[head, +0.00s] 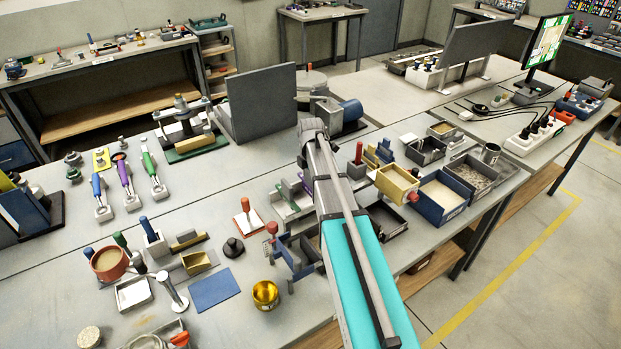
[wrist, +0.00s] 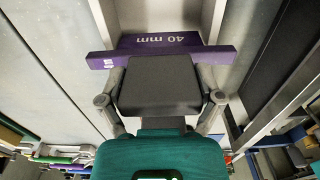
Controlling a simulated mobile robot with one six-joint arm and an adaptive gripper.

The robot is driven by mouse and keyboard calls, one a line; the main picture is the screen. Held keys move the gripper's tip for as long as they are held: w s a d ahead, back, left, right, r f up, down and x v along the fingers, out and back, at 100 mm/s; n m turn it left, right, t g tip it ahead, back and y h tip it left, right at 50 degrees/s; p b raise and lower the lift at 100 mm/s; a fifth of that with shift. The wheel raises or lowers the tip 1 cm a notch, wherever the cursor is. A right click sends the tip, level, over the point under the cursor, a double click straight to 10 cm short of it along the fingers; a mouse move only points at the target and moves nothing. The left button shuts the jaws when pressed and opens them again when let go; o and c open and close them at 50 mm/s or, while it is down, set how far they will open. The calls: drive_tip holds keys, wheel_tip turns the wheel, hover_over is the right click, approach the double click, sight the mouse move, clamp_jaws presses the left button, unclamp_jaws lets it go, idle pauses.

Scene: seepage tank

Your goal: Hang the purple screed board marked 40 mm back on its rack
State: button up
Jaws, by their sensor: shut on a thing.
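The purple screed board (wrist: 146,42) lies across the top of the wrist view, its white "40 mm" marking upside down and a small pale mark near its left end. My gripper (wrist: 160,66) is shut on the board, with its fingers at the board's near side. The board's lower edge is partly hidden by the gripper. In the head view my arm reaches away over the bench, and it hides the gripper and the board. I cannot make out the board's rack for certain in either view.
A pale channel with raised edges (wrist: 160,14) shows beyond the board. In the head view a grey upright panel (head: 257,101) stands left of my arm's far end, and a blue motor (head: 351,111) stands right of it. Trays and tools crowd the bench on both sides.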

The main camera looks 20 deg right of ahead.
drive_tip(key=shift+f+b, duration=0.35)
drive_tip(key=shift+f, duration=0.1)
drive_tip(key=o, duration=1.1)
drive_tip(key=shift+c, duration=0.2)
drive_tip(key=shift+r, duration=0.15)
wheel_tip(320, 180, up, 11)
drive_tip(key=p, duration=1.1)
drive_tip(key=shift+s, duration=0.1)
